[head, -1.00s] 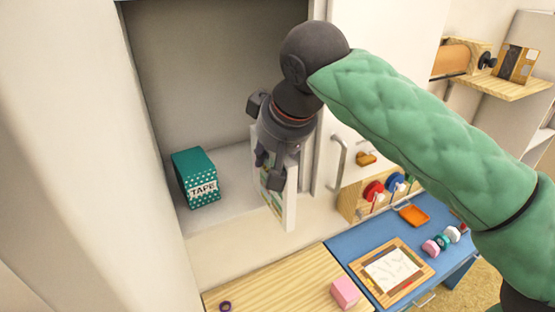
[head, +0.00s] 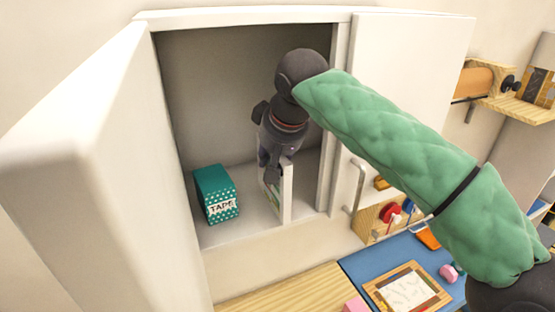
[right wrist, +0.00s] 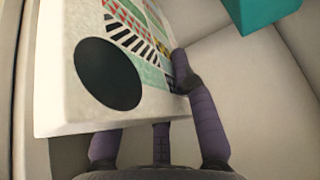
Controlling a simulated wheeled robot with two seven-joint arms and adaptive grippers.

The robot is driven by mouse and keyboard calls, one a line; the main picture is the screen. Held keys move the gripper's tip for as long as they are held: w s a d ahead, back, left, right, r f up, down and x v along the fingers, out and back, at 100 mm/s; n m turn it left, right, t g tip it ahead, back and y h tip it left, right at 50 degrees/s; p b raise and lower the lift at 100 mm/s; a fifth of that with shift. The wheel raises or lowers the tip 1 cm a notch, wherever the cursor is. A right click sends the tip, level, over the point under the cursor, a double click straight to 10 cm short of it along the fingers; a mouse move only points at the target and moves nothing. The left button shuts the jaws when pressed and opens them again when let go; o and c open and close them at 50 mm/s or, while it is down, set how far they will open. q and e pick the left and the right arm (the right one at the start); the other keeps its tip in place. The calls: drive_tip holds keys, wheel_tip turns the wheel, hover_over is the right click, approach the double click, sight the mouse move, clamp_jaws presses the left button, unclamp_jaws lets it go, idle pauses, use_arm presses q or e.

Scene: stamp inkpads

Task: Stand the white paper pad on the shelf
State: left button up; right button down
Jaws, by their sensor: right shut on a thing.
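The white paper pad (head: 286,196) is upright inside the open wall cabinet, its narrow white side facing out. Its printed cover faces left, towards the tape box. In the right wrist view the pad (right wrist: 62,70) shows a big black oval and coloured patterns. My right gripper (head: 269,168) reaches in from above and is shut on the pad's upper part. The pad's lower end is at the shelf (head: 240,233) near its front edge; I cannot tell whether it touches. My left gripper is not in view.
A teal tape box (head: 216,194) stands on the shelf left of the pad, with a gap between. A wooden tabletop (head: 285,290) and a blue desk (head: 375,265) lie below.

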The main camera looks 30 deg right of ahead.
drive_tip(key=shift+w+d+f+p, duration=0.1)
drive_tip(key=shift+w+f+p, duration=0.15)
drive_tip(key=shift+w, duration=0.7)
drive_tip(key=shift+w+d+f+p, duration=0.1)
drive_tip(key=shift+w+f+p, duration=0.2)
drive_tip(key=shift+w, duration=0.65)
drive_tip(key=shift+w+f+p, duration=0.2)
drive_tip(key=shift+w+f, duration=0.05)
drive_tip(key=shift+w, duration=0.7)
drive_tip(key=c, duration=0.9)
unclamp_jaws()
drive_tip(key=shift+c, duration=0.2)
